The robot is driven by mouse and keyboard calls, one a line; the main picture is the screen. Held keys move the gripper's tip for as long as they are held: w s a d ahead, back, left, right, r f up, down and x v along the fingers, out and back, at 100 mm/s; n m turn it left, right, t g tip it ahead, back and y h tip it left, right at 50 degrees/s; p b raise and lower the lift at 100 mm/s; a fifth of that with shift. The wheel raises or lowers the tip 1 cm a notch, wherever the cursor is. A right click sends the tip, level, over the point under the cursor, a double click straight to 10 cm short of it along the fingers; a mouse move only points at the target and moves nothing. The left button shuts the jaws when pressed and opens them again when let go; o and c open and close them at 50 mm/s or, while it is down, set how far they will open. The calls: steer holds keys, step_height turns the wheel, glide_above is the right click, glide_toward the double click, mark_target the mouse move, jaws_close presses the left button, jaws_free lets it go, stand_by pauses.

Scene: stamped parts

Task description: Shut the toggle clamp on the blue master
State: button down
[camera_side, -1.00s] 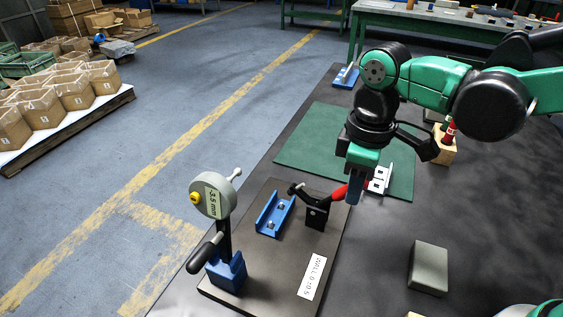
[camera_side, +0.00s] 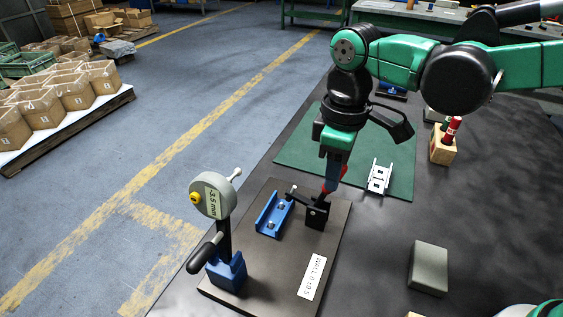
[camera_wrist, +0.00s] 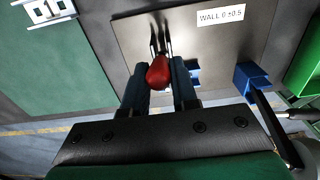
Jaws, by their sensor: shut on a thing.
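The blue master (camera_side: 274,215) is a blue channel part on the dark fixture plate (camera_side: 240,284), with the toggle clamp (camera_side: 316,214) at its right. The clamp's black arm reaches toward the master; from this angle I cannot tell whether its tip presses on it. The clamp's red handle stands steeply up. My gripper (camera_side: 334,180) is shut on the red handle, its fingers hiding most of it in the side view. In the wrist view the red handle (camera_wrist: 158,72) sits between the two fingers of my gripper (camera_wrist: 158,85), and the master is mostly hidden behind a finger.
A dial gauge (camera_side: 211,198) reading -3.5 mm stands on a blue base at the plate's left. A white stamped part (camera_side: 378,179) lies on the green mat (camera_side: 300,150). A grey block (camera_side: 429,268) and a wooden block holding a red marker (camera_side: 443,152) are to the right.

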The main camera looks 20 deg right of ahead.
steer(key=shift+w+a+r, duration=0.1)
steer(key=shift+w+a, duration=0.75)
steer(key=shift+w, duration=0.05)
steer(key=c, duration=0.8)
jaws_free()
step_height(320, 180, up, 8)
